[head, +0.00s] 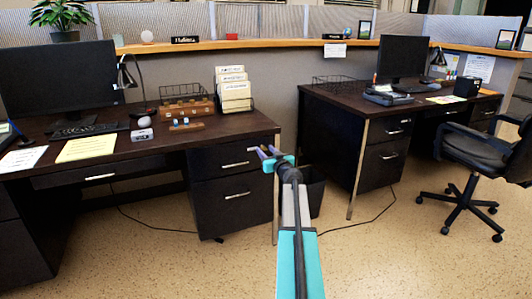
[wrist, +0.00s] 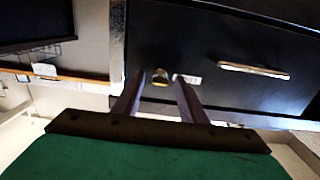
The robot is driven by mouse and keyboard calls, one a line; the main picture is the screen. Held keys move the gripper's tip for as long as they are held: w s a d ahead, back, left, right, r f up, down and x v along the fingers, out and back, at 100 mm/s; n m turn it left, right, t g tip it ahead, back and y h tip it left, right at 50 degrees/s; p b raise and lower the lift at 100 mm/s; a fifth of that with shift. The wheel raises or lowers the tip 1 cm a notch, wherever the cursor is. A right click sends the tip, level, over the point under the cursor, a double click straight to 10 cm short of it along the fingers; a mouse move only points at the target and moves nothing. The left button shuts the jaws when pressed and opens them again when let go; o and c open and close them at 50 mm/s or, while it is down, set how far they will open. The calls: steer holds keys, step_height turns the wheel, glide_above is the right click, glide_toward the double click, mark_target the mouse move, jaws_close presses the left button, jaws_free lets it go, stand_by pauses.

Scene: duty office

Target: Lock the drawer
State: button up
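The dark top drawer (head: 225,158) of the left desk's right pedestal looks closed, with a pale handle (head: 238,164). In the wrist view the drawer front (wrist: 215,45) fills the right side, with its long handle (wrist: 253,70) right of my fingers. A small round brass piece, seemingly the lock (wrist: 160,77), shows between the fingertips. My gripper (head: 267,153) is in front of the drawer's right end. In the wrist view my gripper (wrist: 159,78) is open, its fingers apart on both sides of the brass piece. A small whitish piece (wrist: 192,80) shows beside the right fingertip; I cannot tell what it is.
A lower drawer (head: 235,195) sits beneath. The left desk top (head: 110,150) carries a monitor, papers and file boxes. A dark bin (head: 311,190) stands right of the pedestal, before a second desk (head: 345,110). An office chair (head: 475,160) stands at right. The front floor is clear.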

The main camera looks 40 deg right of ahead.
steer(key=shift+c, duration=0.4)
steer(key=shift+a, duration=0.1)
jaws_close()
